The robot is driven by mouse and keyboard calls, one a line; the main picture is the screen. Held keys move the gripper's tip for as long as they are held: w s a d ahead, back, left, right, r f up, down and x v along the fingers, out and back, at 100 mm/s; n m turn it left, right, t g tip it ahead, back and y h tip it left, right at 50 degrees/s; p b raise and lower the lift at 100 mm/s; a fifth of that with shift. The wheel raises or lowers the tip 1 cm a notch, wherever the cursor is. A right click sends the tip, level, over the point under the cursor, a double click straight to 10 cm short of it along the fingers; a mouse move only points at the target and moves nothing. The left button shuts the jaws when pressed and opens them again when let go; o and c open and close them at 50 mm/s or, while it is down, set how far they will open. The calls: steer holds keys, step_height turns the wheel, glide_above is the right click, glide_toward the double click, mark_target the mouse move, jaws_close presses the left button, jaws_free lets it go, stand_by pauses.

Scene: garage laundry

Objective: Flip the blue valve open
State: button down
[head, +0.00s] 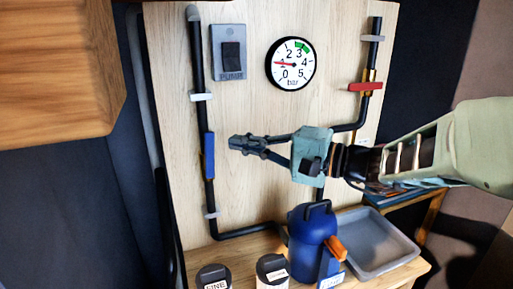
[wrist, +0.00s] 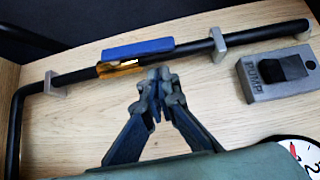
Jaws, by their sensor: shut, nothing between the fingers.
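The blue valve has a flat blue handle (head: 208,157) on the black left-hand pipe, and the handle lies lengthwise along that pipe. In the wrist view the blue handle (wrist: 138,48) lies across the upper middle, with a brass valve body (wrist: 119,69) partly showing beneath it. My gripper (head: 233,143) is shut and empty, just right of the handle in the head view. In the wrist view its fingertips (wrist: 160,76) are together just below the handle's right end, and a small gap seems to show. I cannot tell whether they touch it.
A pump switch (head: 231,53) and a pressure gauge (head: 290,64) reading about 1 are on the wooden board. A red valve handle (head: 366,88) sits crosswise on the right pipe. Below stand a blue canister (head: 312,240), a grey tray (head: 405,249) and two dark-lidded jars (head: 214,276).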

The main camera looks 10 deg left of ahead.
steer(key=w+p+v, duration=0.1)
steer(key=p+v, duration=0.6)
steer(key=v, duration=0.4)
steer(key=shift+f+m+y+p, duration=0.2)
steer(key=shift+m+y+p, duration=0.1)
steer(key=shift+m+p, duration=0.1)
steer(key=shift+w+d+f, duration=0.1)
steer(key=shift+w, duration=0.05)
steer(key=p, duration=0.1)
glide_toward(209, 154)
steer(key=w+a+r, duration=0.2)
steer(key=w, duration=0.3)
steer(key=a, duration=0.1)
steer(key=s+a, duration=0.1)
steer(key=a, duration=0.1)
steer(key=shift+s+a+r, duration=0.15)
steer(key=shift+s+a, duration=0.1)
steer(key=shift+a, duration=0.1)
steer(key=shift+s+a+r+n+b, duration=0.3)
steer(key=shift+s+a+n, duration=0.1)
steer(key=shift+s+a, duration=0.1)
